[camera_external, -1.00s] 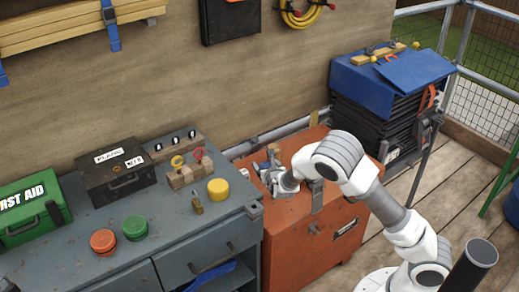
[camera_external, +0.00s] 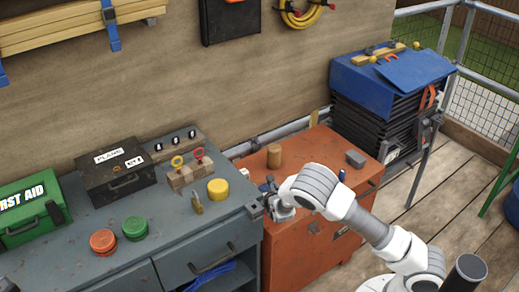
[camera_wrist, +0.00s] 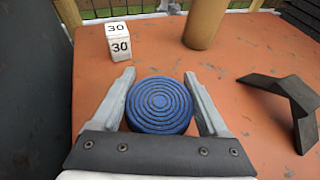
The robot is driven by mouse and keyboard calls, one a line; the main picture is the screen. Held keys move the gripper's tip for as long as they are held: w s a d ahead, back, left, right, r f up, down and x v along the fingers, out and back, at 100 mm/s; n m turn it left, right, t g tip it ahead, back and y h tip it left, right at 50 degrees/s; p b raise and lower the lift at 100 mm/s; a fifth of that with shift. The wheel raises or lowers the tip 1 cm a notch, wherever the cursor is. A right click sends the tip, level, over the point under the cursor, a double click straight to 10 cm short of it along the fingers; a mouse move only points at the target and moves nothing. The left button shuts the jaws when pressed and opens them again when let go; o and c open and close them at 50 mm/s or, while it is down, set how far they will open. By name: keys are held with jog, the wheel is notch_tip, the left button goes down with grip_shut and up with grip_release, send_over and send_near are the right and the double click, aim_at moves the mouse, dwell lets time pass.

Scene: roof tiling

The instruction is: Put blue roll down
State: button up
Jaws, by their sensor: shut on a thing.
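The blue roll (camera_wrist: 160,104) is round with ringed grooves on its end. In the wrist view it sits between the two grey fingers of my gripper (camera_wrist: 160,88), which is shut on it. In the external view my gripper (camera_external: 268,194) is at the left front part of the orange chest's top (camera_external: 318,160). A small patch of blue shows at the fingers there. I cannot tell whether the roll's underside touches the orange top.
A tan cylinder (camera_external: 274,156) stands behind my gripper; it also shows in the wrist view (camera_wrist: 204,22). A white block marked 30 (camera_wrist: 118,41) stands beyond the left finger. A dark angled piece (camera_wrist: 285,92) lies to the right. Orange surface between them is bare.

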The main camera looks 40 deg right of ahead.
jog(key=shift+f, duration=0.15)
jog(key=o, duration=1.3)
jog(key=shift+o, duration=0.2)
jog(key=shift+s+a+r, duration=0.1)
jog(key=shift+s+r, duration=0.15)
jog(key=shift+r, duration=0.1)
jog(key=p+v, duration=0.3)
jog(key=v, duration=0.8)
jog(key=shift+s+a+p, duration=0.1)
jog(key=shift+s+p, duration=0.05)
jog(key=shift+p, duration=0.2)
